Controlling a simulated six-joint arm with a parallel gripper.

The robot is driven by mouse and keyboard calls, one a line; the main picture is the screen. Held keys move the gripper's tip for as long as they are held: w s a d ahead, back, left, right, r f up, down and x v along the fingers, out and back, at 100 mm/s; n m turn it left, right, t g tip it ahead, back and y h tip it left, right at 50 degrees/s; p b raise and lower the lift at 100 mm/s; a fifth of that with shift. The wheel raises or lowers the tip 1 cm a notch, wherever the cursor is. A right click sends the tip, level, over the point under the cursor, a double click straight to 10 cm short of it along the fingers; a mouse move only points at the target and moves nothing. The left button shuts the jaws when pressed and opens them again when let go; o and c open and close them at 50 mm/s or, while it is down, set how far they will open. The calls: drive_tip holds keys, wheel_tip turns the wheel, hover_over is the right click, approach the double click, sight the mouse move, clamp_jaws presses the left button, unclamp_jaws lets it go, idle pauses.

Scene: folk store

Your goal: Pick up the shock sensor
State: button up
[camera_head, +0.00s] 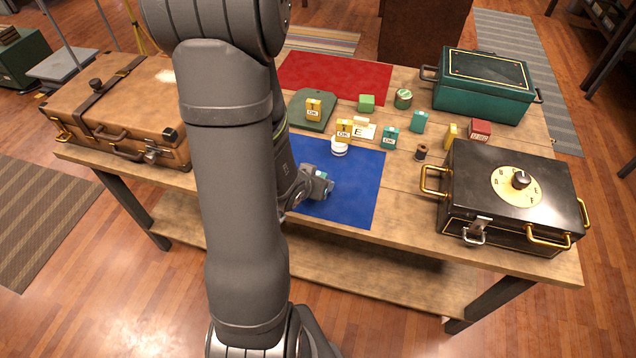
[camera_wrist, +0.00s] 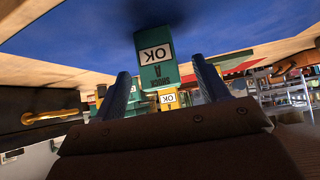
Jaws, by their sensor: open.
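A teal block (camera_wrist: 155,55) marked "SHOCK" and "OK" stands on the blue mat (camera_head: 355,195). In the wrist view it shows upside down, between and beyond my two dark fingers. In the head view my gripper (camera_head: 322,185) is low over the blue mat, and a bit of teal (camera_head: 321,174) shows at it, mostly covered. My gripper (camera_wrist: 161,72) is open in the wrist view, with a finger on each side of the block. Contact cannot be told. Another teal block (camera_head: 390,137) with an "OK" label stands to the right of the blue mat.
Yellow "OK" blocks (camera_head: 344,130) and a white round item (camera_head: 338,147) stand behind my gripper. A green tin (camera_head: 403,98), red block (camera_head: 481,130) and brown spool (camera_head: 421,152) are further right. A black dial box (camera_head: 510,195), teal chest (camera_head: 484,85) and brown case (camera_head: 120,105) flank the table.

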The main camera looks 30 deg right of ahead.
drive_tip(key=shift+x, duration=2.75)
drive_tip(key=shift+s, duration=0.15)
drive_tip(key=c, duration=1.1)
drive_tip(key=shift+r, duration=0.15)
drive_tip(key=shift+r, duration=0.5)
wheel_tip(320, 180, up, 3)
drive_tip(key=shift+s+d+r, duration=0.1)
drive_tip(key=shift+d+r, duration=0.05)
drive_tip(key=s+d+r, duration=0.1)
drive_tip(key=s+r, duration=0.1)
drive_tip(key=s, duration=0.1)
drive_tip(key=s+d+r, duration=0.1)
drive_tip(key=s+r, duration=0.1)
drive_tip(key=s, duration=0.2)
drive_tip(key=s+d+r, duration=0.1)
drive_tip(key=s+r, duration=0.1)
drive_tip(key=s, duration=0.1)
drive_tip(key=shift+s+d+r, duration=0.15)
drive_tip(key=shift+s+d, duration=0.15)
drive_tip(key=shift+d, duration=0.1)
